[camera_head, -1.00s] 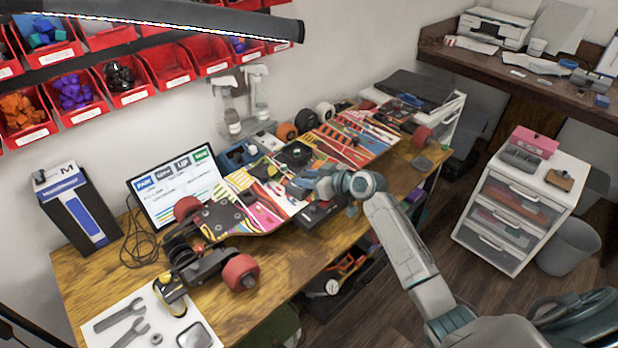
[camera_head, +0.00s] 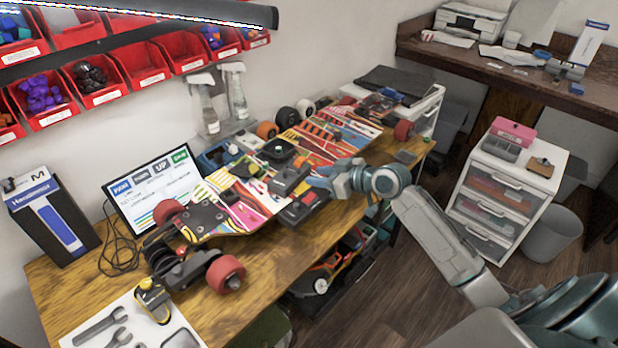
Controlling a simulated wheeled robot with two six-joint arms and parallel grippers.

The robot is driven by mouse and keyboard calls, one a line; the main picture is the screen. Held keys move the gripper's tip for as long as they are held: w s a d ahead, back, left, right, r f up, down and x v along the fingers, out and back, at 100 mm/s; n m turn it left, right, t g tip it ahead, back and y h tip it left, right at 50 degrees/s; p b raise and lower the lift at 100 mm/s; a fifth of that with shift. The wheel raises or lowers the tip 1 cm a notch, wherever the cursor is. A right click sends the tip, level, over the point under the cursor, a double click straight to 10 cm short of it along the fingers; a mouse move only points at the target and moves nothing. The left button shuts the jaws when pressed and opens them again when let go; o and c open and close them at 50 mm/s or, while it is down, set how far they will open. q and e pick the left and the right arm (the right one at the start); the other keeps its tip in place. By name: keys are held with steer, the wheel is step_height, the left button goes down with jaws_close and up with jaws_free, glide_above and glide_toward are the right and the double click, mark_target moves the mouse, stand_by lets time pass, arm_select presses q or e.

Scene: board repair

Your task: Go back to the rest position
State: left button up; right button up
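My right gripper (camera_head: 318,180) is over the workbench, at the right side of a dark grey and black box-shaped device (camera_head: 291,176). A small gap seems to lie between them, and I see nothing held. Its fingers are small and seen at an angle, so their opening is unclear. My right arm reaches in from the lower right. My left gripper is not in view. A colourful skateboard (camera_head: 243,213) lies on the bench with red wheels at its near end.
The wooden workbench (camera_head: 75,291) carries a tilted screen (camera_head: 155,190), a blue-and-black box (camera_head: 55,217) and a white tool mat (camera_head: 97,325). Red bins (camera_head: 140,66) hang above. A white drawer unit (camera_head: 510,190) stands on the right, with open floor before it.

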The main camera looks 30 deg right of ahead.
steer(key=shift+s+d+r, duration=0.2)
steer(key=shift+s, duration=0.2)
